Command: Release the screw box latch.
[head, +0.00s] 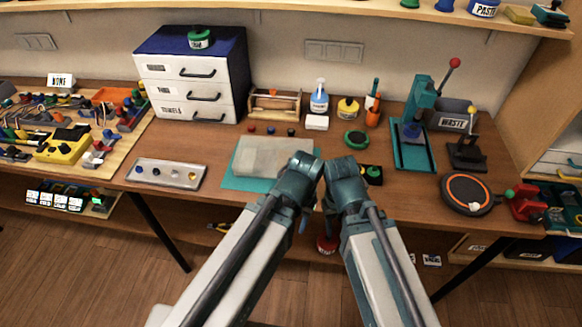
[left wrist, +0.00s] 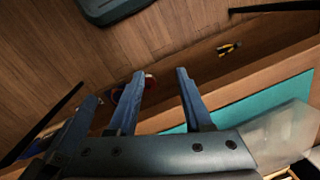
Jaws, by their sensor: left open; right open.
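A flat, pale translucent box (head: 268,158), which looks like the screw box, lies on a teal mat (head: 238,184) near the table's front edge. Its lid looks shut; I cannot make out the latch. One more blue finger (left wrist: 84,108) shows left in the wrist view.
A white drawer cabinet (head: 190,88) stands behind. A metal panel with buttons (head: 166,173) lies left of the mat. A teal press (head: 412,135) and a round orange-rimmed pad (head: 466,194) are at the right.

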